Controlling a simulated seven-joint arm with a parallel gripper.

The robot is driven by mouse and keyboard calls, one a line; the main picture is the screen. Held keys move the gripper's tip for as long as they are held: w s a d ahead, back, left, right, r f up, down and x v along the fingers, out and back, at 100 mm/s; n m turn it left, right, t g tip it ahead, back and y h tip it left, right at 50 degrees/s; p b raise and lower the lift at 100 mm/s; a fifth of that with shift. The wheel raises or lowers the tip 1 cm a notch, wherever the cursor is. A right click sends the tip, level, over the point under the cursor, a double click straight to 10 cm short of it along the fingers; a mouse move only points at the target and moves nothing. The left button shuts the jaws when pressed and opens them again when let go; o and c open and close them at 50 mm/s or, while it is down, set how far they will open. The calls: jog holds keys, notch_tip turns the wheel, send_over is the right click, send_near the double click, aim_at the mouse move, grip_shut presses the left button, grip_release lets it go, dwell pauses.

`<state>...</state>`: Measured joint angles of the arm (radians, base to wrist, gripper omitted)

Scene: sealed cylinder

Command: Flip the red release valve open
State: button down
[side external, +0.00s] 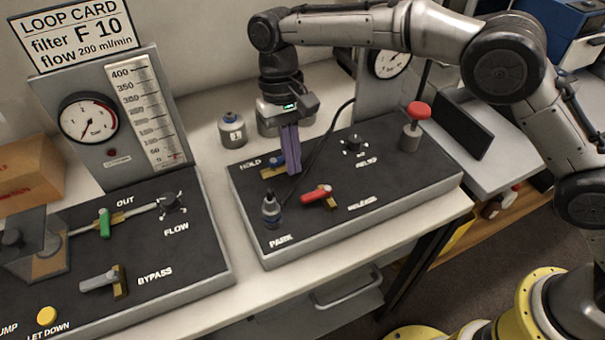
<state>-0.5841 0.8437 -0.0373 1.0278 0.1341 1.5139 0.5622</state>
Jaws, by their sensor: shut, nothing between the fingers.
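The red release valve (317,194) is a red lever on a brass body, on the dark right-hand panel (400,178) left of the RELEASE label.
A black cable runs over the panel behind my gripper. The left panel (190,255) carries a green valve (105,222) and a grey BYPASS lever (100,281).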

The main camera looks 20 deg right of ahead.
aim_at(307, 199)
jog(key=shift+s+f, duration=0.15)
jog(key=shift+s, duration=0.9)
jog(key=shift+s+f, duration=0.1)
jog(key=shift+s, duration=0.95)
jog(key=shift+s+a+n+h, duration=0.25)
jog(key=shift+s+n+h, duration=0.1)
jog(key=shift+n, duration=0.75)
jog(key=shift+s+a+n, duration=0.15)
jog(key=shift+s+n, duration=0.1)
jog(key=shift+n, duration=0.45)
jog(key=n, duration=0.1)
jog(key=s+n, duration=0.1)
jog(key=n, duration=0.1)
jog(key=n+h, duration=0.1)
jog(key=shift+s+a+t, duration=0.15)
jog(key=shift+s+t, duration=0.15)
jog(key=shift+s, duration=0.05)
jog(key=n, duration=0.1)
jog(key=s+n, duration=0.1)
jog(key=n, duration=0.1)
jog(key=n+t, duration=0.1)
jog(key=n, duration=0.1)
jog(key=shift+s+d+h, duration=0.2)
jog(key=shift+s+h, duration=0.15)
jog(key=shift+s, duration=0.05)
jog(key=n, duration=0.2)
jog(key=s+n, duration=0.1)
jog(key=n, duration=0.1)
jog(key=shift+s+d+t, duration=0.1)
jog(key=shift+d+t, duration=0.3)
